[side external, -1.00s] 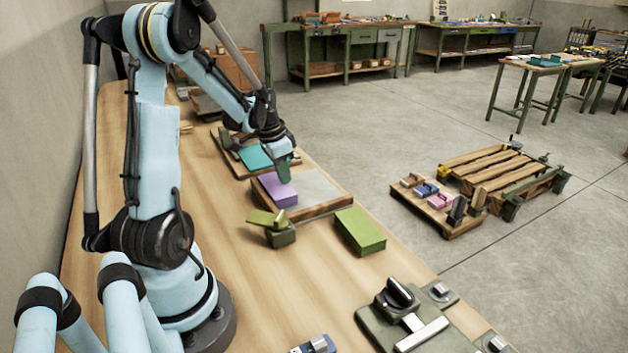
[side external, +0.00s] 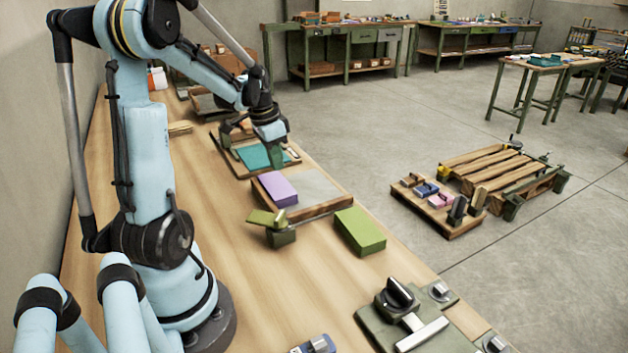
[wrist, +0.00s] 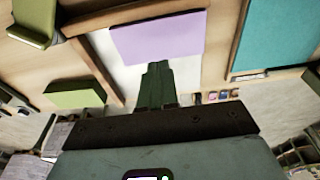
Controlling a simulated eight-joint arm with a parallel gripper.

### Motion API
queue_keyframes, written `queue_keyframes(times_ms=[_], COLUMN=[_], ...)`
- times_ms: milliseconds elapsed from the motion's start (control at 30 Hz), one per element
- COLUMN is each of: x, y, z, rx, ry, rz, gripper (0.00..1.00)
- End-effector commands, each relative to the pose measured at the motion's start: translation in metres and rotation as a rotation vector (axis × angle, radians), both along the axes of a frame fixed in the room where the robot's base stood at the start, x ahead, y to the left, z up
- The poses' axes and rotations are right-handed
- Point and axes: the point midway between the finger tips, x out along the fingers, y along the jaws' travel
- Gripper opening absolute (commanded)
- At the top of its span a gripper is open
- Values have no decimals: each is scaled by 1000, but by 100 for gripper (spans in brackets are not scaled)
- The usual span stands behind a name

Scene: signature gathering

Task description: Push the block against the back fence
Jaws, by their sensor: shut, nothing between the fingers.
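The purple block (side external: 278,189) lies flat at the left part of a wood-edged tray (side external: 318,185) with a pale grey bed. It also shows in the wrist view (wrist: 158,36), ahead of my fingers. My gripper (side external: 277,160) is shut and empty, with green fingers. In the side view it is just beyond the block, near the teal panel. In the wrist view (wrist: 157,68) the tips overlap the block's near edge; I cannot tell whether they touch it. Wooden strips (wrist: 95,68) border the bed. I cannot tell which one is the back fence.
A teal panel on a wooden board (side external: 254,157) lies behind the tray. A green block (side external: 360,231) and an olive clamp-like piece (side external: 280,235) sit on the bench in front. A green fixture with a black knob (side external: 400,297) is nearer. Bare bench lies left of the tray.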

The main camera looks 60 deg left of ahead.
Motion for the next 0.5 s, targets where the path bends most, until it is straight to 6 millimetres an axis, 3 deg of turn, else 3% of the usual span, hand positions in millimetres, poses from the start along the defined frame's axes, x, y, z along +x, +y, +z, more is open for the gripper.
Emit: queue_keyframes(times_ms=[300, 500], x=[-11, -15], y=[0, 1], z=[53, 72], rx=[-1, -1], ry=[3, 5], rz=[3, 3], gripper=[0, 0])
